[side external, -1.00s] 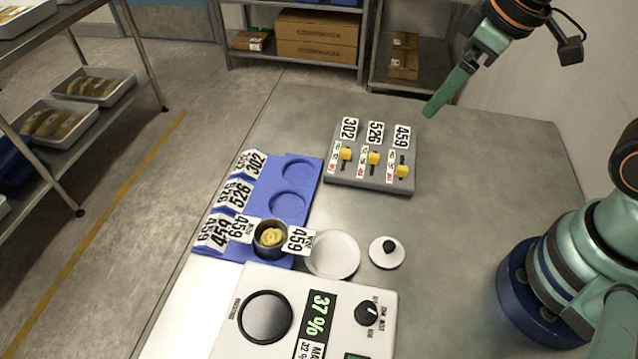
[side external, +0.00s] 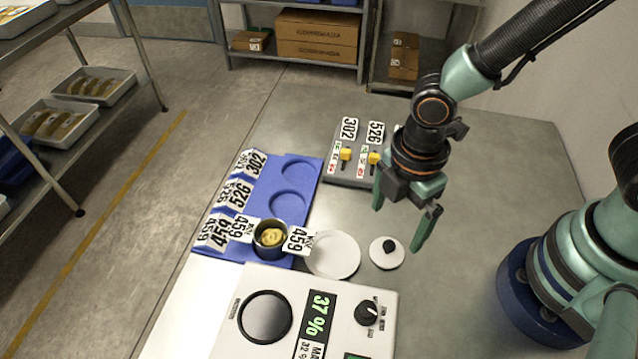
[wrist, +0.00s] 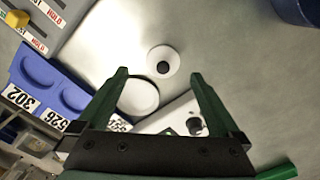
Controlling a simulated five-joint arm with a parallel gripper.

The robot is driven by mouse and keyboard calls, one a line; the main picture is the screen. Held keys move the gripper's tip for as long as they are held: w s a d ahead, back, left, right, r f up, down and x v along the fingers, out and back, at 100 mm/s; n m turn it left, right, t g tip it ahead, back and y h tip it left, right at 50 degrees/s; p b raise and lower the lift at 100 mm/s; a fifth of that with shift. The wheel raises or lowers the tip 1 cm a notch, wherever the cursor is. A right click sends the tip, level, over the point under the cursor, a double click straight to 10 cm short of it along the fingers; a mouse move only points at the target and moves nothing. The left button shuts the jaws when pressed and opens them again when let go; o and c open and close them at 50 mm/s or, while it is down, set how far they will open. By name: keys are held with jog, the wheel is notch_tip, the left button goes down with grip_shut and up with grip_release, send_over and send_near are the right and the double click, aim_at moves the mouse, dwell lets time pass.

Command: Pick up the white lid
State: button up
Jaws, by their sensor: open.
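The white lid (side external: 387,252) is a small round disc with a black knob, lying flat on the table right of a plain white disc. In the wrist view the white lid (wrist: 163,62) sits beyond my fingertips, between their lines. My gripper (side external: 398,228) is open and empty, above and apart from the lid. In the wrist view my gripper's two green fingers (wrist: 158,75) are spread wide, with the white disc (wrist: 138,97) showing between them.
A blue tray (side external: 262,192) with round recesses stands left, holding a metal cup (side external: 270,240) with yellow content, tagged 459. A white device (side external: 385,335) showing 37 % is in front. A grey slider panel (side external: 345,178) is behind. Table right of the lid is clear.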

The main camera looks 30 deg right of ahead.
aim_at(392, 242)
jog(key=shift+s+f, duration=0.2)
jog(key=shift+f, duration=1.05)
jog(key=shift+s+f, duration=0.15)
jog(key=shift+f, duration=1.1)
jog(key=shift+a+f, duration=0.1)
jog(key=shift+f, duration=0.5)
jog(key=c, duration=1.3)
jog(key=shift+o, duration=0.2)
jog(key=shift+w+r, duration=0.1)
jog(key=shift+r, duration=0.1)
